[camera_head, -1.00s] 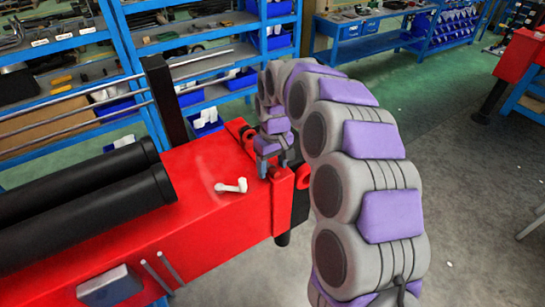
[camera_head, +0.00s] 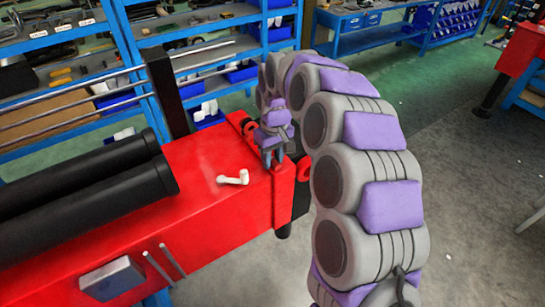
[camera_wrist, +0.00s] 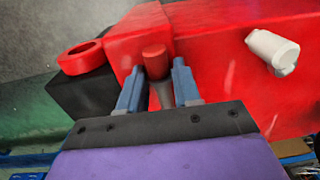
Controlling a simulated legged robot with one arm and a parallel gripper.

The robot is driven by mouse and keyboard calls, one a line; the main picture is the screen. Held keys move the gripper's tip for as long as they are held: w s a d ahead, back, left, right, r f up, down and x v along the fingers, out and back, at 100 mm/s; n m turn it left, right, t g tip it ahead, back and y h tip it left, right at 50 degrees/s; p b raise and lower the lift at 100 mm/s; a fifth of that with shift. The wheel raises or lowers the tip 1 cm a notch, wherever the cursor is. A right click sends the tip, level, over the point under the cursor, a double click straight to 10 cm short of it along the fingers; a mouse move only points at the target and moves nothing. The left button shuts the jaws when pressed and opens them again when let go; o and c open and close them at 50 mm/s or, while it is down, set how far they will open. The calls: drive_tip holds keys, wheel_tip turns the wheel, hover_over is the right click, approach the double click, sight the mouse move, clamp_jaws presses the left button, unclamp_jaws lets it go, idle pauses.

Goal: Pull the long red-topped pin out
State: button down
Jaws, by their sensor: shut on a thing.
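The red-topped pin (camera_wrist: 155,60) stands between the two blue fingers of my gripper (camera_wrist: 157,88) in the wrist view. Its red cap is toward the red beam end, and a short grey length of shaft shows below the cap. My gripper is shut on the pin. In the head view my gripper (camera_head: 271,158) is at the end of the red crane stand beam (camera_head: 225,150). The pin is hidden or too small to make out there. I cannot tell how much of its shaft is still seated.
A white handle-like piece (camera_head: 233,178) lies on the beam, left of my gripper. A red ring (camera_wrist: 80,58) on a black block is beside the beam end. Black cylinders (camera_head: 80,185) lie further left. Blue shelves stand behind; open floor is at the right.

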drive_tip(key=s+d+b, duration=0.1)
drive_tip(key=s+d, duration=0.4)
drive_tip(key=s, duration=0.3)
drive_tip(key=shift+s+d+b, duration=0.15)
drive_tip(key=shift+d+b, duration=0.1)
drive_tip(key=shift+b, duration=0.1)
idle(1.3)
